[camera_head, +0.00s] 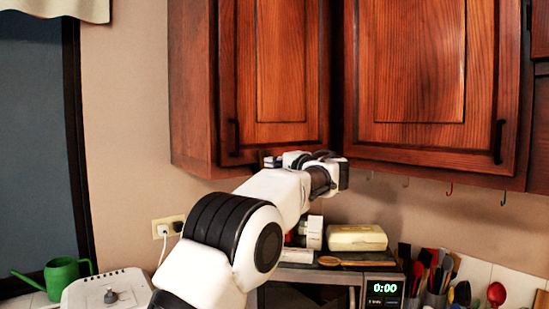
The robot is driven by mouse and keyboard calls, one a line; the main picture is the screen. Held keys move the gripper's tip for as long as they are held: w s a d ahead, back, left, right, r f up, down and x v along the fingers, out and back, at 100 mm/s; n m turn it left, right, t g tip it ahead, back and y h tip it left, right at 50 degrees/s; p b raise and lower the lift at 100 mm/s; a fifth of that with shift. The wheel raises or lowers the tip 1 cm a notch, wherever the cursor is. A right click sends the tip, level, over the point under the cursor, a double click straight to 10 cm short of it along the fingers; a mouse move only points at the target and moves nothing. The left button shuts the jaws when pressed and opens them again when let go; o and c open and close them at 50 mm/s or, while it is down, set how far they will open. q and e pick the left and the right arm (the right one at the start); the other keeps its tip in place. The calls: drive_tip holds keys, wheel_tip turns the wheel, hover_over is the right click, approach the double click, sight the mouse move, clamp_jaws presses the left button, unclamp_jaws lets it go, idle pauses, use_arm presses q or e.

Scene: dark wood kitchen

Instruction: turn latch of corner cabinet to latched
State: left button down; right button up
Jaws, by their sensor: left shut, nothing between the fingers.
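The reddish wooden wall cabinets fill the upper part of the head view. The left cabinet (275,60) and the wider one beside it (410,60) meet in an inner corner; both doors look closed. Each has a dark bar handle, one at the left door's lower left (233,137) and one at the right door's lower right (498,141). My left gripper (272,161) is at the left cabinet's bottom edge, near the corner, shut and empty. My wrist and gripper cover part of that edge. I cannot make out the latch or its position. My right gripper is not in view.
Below stand a microwave (383,289) with a pale yellow box (357,238) on top, and utensils in holders (435,299) to its right. Small hooks (450,189) hang under the right cabinet. A green watering can (62,274) is at lower left.

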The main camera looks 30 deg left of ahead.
use_arm(q)
drive_tip(key=shift+a+m, duration=0.15)
drive_tip(key=shift+m, duration=0.15)
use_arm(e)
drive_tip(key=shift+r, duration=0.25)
use_arm(q)
drive_tip(key=shift+r, duration=0.1)
drive_tip(key=c, duration=0.9)
unclamp_jaws()
drive_tip(key=o, duration=0.7)
drive_tip(key=shift+a, duration=0.15)
drive_tip(key=shift+c, duration=0.2)
drive_tip(key=shift+o, duration=0.6)
drive_tip(key=shift+a+f, duration=0.2)
drive_tip(key=shift+a, duration=0.15)
drive_tip(key=v, duration=1.1)
drive_tip(key=shift+d, duration=0.25)
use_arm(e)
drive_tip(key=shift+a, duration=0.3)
use_arm(q)
drive_tip(key=shift+f, duration=0.15)
